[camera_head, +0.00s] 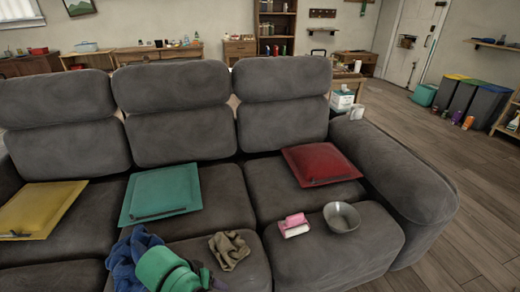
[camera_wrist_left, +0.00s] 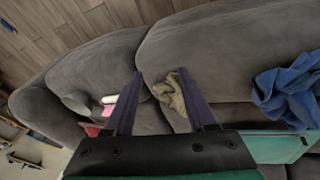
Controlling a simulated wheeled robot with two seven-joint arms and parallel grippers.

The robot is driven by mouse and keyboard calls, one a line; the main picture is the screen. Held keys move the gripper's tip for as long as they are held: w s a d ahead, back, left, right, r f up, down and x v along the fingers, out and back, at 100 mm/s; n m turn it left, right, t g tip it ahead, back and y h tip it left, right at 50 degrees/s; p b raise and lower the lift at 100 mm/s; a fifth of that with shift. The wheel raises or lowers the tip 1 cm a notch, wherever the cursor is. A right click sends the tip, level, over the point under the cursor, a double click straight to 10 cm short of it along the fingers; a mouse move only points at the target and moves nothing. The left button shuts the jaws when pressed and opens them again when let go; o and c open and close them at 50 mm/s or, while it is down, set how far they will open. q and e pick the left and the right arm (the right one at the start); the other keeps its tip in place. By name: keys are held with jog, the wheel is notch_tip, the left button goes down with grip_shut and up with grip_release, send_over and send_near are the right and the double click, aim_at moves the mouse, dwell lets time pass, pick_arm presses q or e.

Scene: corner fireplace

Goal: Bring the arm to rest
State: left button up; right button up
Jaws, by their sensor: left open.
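My left gripper (camera_head: 208,279) is at the bottom of the head view, its green wrist above the front of the grey sofa (camera_head: 338,248). In the left wrist view its two dark fingers (camera_wrist_left: 160,72) are spread apart, with nothing held between them. A crumpled brown cloth (camera_head: 229,250) lies on the seat just beyond the gripper; it also shows in the wrist view (camera_wrist_left: 170,92), seen between the fingers. A blue cloth (camera_head: 133,252) lies beside and partly behind the green wrist. My right gripper is not in view.
A grey bowl (camera_head: 341,217) and a pink-and-white item (camera_head: 294,225) sit on the right seat. Red (camera_head: 321,163), teal (camera_head: 161,194) and yellow (camera_head: 40,209) flat square pieces lie on the seats. The sofa's right armrest (camera_head: 392,168) stands high. Wooden floor right of it is open.

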pick_arm(q)
jog(key=s+a+f+m+y, duration=0.1)
jog(key=s+a+m+y, duration=0.1)
jog(key=s+a, duration=0.65)
notch_tip(320, 180, down, 23)
jog(key=a, duration=0.2)
jog(key=s+a+f+g+y, duration=0.1)
jog(key=s+a+f+g, duration=0.15)
jog(key=s+f, duration=1.4)
notch_tip(320, 180, up, 14)
jog(key=s+p, duration=0.1)
jog(key=p, duration=1.1)
jog(key=shift+a+r+m+p, duration=0.15)
jog(key=shift+a+m+p, duration=0.15)
jog(key=shift+a+p, duration=0.1)
